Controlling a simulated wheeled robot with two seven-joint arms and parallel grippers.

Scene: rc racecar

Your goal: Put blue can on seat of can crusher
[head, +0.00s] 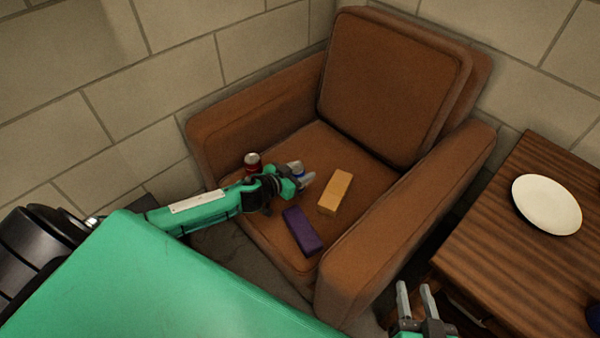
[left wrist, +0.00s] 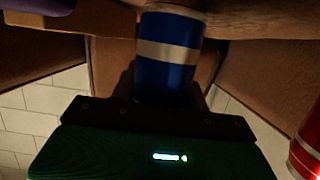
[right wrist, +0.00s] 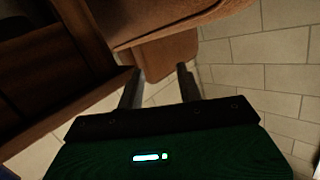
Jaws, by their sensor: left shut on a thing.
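The blue can (head: 296,168) with a silver band is between the fingers of my left gripper (head: 304,181), over the brown armchair's seat. In the left wrist view, the blue can (left wrist: 168,62) fills the space in front of the gripper, which is shut on it. Whether it still touches the seat is unclear. My right gripper (head: 417,296) is open and empty by the wooden table's near left edge. In the right wrist view, its fingers (right wrist: 159,72) stand apart with nothing between. I cannot make out a can crusher in any view.
The armchair (head: 395,85) holds a red can (head: 252,160), a yellow block (head: 336,191) and a purple block (head: 302,232). The red can (left wrist: 306,150) also shows in the left wrist view. A white plate (head: 547,205) lies on the wooden table (head: 490,235). Brick walls stand behind.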

